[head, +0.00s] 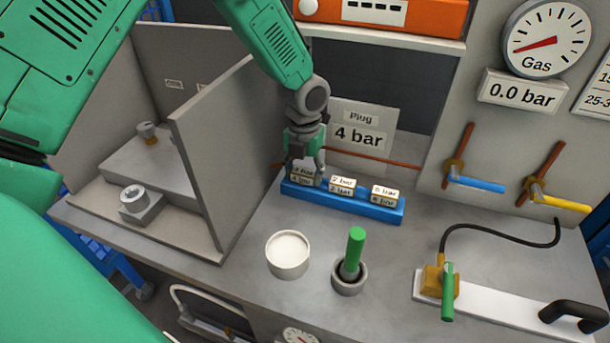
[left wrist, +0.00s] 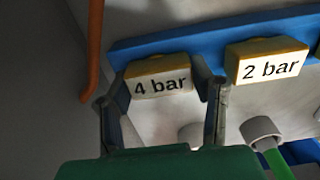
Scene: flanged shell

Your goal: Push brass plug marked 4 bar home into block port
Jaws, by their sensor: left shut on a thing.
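The brass plug marked 4 bar (left wrist: 158,84) sits at the left end of the blue rack (head: 345,204). My left gripper (head: 304,175) is over that end of the rack, with its fingers down on either side of the plug. In the left wrist view the gripper (left wrist: 162,98) is shut on the plug, one finger at each side of its label. The plug's lower part is hidden. My right gripper is not in view.
Plugs marked 2 bar (head: 342,185) and another label (head: 384,195) share the rack. A white round tub (head: 288,255) and a grey cup with a green-handled tool (head: 354,252) stand in front. A grey partition (head: 222,150) rises left of my gripper. A sign (head: 360,138) reads 4 bar.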

